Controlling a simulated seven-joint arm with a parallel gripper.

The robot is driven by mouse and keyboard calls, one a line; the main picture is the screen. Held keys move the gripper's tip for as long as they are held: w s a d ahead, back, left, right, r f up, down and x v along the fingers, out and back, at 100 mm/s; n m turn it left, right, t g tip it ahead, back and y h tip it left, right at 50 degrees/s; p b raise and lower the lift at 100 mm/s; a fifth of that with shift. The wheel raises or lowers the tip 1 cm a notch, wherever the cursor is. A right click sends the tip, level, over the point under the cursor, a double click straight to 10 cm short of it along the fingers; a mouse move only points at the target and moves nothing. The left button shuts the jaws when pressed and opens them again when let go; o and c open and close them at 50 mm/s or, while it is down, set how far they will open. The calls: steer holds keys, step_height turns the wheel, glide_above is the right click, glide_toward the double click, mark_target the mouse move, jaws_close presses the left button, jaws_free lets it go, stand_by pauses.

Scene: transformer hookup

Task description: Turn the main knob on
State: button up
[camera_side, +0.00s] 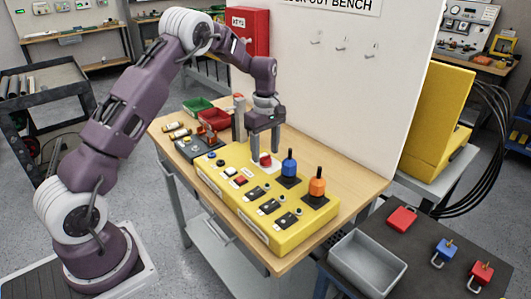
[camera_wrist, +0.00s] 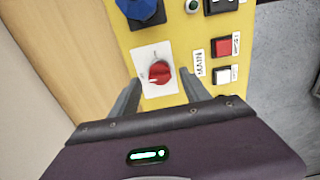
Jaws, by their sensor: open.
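The red main knob (camera_wrist: 160,72) sits on a white plate on the yellow panel (camera_wrist: 190,45), with the label MAIN beside it. A small pale mark shows on the knob's left side; I cannot read its setting for sure. In the side view the knob (camera_side: 265,159) is partly hidden by my fingers. My gripper (camera_wrist: 162,82) is open and points down, one finger on each side of the knob, with gaps showing between fingers and knob. It also shows in the side view (camera_side: 265,154). How deep the fingertips reach is unclear.
A blue knob (camera_side: 289,163) and an orange knob (camera_side: 317,186) stand close by on the panel. Red button (camera_wrist: 228,46) and white button (camera_wrist: 228,74) lie beside the MAIN label. A white board (camera_side: 340,110) rises behind. Red and green bins (camera_side: 199,105) are at the bench's far end.

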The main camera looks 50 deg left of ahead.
steer(key=shift+f, duration=0.65)
jaws_close()
steer(key=shift+m, duration=0.3)
steer(key=m, duration=0.3)
steer(key=shift+m, duration=0.4)
steer(key=m, duration=0.4)
steer(key=shift+m, duration=0.3)
steer(key=m, duration=0.4)
steer(key=shift+m, duration=0.3)
steer(key=shift+r+m, duration=0.1)
steer(key=shift+m, duration=2)
